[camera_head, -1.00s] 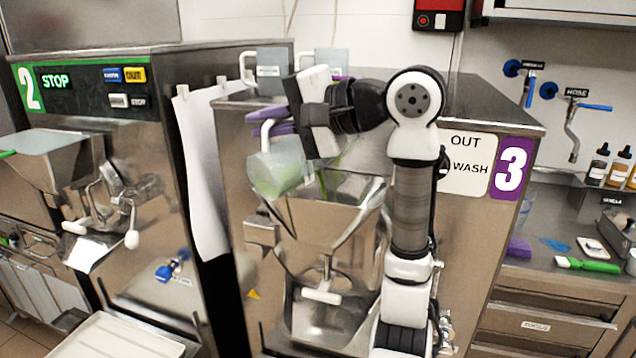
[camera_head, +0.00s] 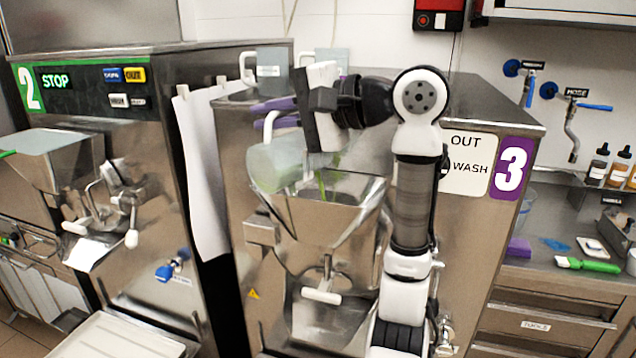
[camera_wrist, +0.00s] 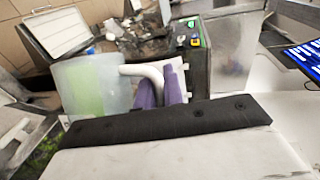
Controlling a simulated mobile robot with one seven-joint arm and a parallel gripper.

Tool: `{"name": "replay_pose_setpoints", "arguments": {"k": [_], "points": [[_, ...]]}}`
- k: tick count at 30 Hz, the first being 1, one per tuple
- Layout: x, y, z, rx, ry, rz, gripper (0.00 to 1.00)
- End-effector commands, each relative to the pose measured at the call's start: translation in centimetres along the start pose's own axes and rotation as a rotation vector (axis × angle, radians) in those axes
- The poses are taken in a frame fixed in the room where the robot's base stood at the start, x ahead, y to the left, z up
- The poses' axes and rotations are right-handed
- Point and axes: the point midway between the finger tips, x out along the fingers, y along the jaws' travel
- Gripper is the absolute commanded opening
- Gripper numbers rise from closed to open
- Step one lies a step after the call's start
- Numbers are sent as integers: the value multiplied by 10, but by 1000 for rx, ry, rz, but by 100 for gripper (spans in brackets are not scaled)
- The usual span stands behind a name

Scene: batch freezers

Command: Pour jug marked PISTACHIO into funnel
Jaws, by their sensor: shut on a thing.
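My gripper (camera_head: 275,112), with purple fingers, is shut on the white handle of a translucent jug (camera_head: 270,165). The jug is tilted over the left rim of the steel funnel (camera_head: 335,215) on the front of machine 3. A thin green stream (camera_head: 321,184) shows at the funnel mouth. In the wrist view the purple fingers (camera_wrist: 160,88) flank the handle, and the jug (camera_wrist: 112,78) shows green contents through its wall. I cannot read any marking on the held jug.
Two grey jugs with white handles, one at the left (camera_head: 271,72) and one at the right (camera_head: 333,62), stand on machine 3 behind my gripper. Machine 2 (camera_head: 140,190) is at left. A counter (camera_head: 545,235) with bottles and a green-handled brush is at right.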

Motion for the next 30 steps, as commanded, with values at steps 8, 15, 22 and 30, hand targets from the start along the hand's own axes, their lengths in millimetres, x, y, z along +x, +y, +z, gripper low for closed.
{"name": "replay_pose_setpoints", "arguments": {"k": [8, 15, 22, 30], "points": [[-2, -2, -3, 30, -7, -14, 0], [-4, -4, -6, 56, -13, -25, 0], [-5, -5, -9, 82, -18, -35, 0], [-7, -6, -13, 111, -25, -47, 0]]}}
